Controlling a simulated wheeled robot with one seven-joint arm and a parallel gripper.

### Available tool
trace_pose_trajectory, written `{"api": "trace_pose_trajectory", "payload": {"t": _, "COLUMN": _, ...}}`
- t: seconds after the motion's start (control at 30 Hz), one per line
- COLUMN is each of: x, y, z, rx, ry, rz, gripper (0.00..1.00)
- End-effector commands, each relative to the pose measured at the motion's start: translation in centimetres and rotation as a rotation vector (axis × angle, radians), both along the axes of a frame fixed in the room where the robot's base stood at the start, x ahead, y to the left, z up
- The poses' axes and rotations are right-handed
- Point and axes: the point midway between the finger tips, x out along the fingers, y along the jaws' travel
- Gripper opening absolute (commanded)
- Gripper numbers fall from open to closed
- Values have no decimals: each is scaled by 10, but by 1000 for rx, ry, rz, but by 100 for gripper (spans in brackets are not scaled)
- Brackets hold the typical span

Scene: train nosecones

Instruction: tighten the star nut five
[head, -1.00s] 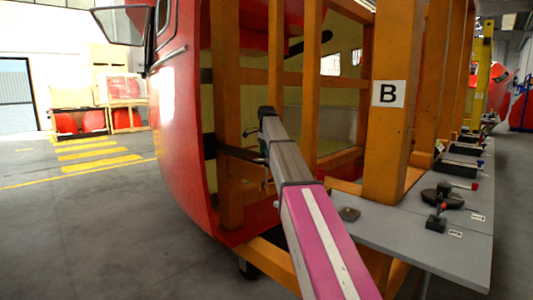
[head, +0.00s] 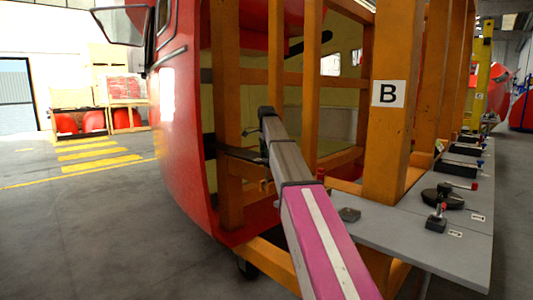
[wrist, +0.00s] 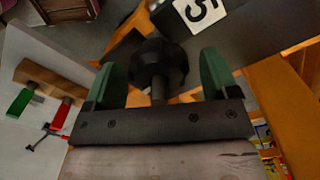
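In the wrist view a dark, lobed star nut (wrist: 158,64) sits on a dark bar below a white label with a black 5 (wrist: 200,10). My gripper (wrist: 165,80) has its two green fingers spread, one on each side of the nut. The gripper looks open, with a visible gap between the nut and the right finger. The left finger is very close to the nut, and I cannot tell whether it touches. In the head view my arm reaches toward the orange frame (head: 385,145); the gripper and nut five cannot be made out there.
The orange frame holds a red nosecone (head: 180,130). A grey shelf (head: 400,232) at the right carries dark clamps and a black round knob (head: 440,198). In the wrist view, a wooden block (wrist: 50,80) and red and green handles lie at the left. Open floor (head: 90,230) lies left.

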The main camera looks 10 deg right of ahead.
Motion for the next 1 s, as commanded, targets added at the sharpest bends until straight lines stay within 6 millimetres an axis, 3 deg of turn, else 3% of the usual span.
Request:
{"api": "trace_pose_trajectory", "payload": {"t": 0.37, "x": 0, "y": 0, "z": 8, "rx": 0, "ry": 0, "rz": 1, "gripper": 80}}
{"api": "trace_pose_trajectory", "payload": {"t": 0.8, "x": 1, "y": 0, "z": 84, "rx": 0, "ry": 0, "rz": 0, "gripper": 80}}
{"api": "trace_pose_trajectory", "payload": {"t": 1.0, "x": 0, "y": 0, "z": 104, "rx": 0, "ry": 0, "rz": 0, "gripper": 80}}
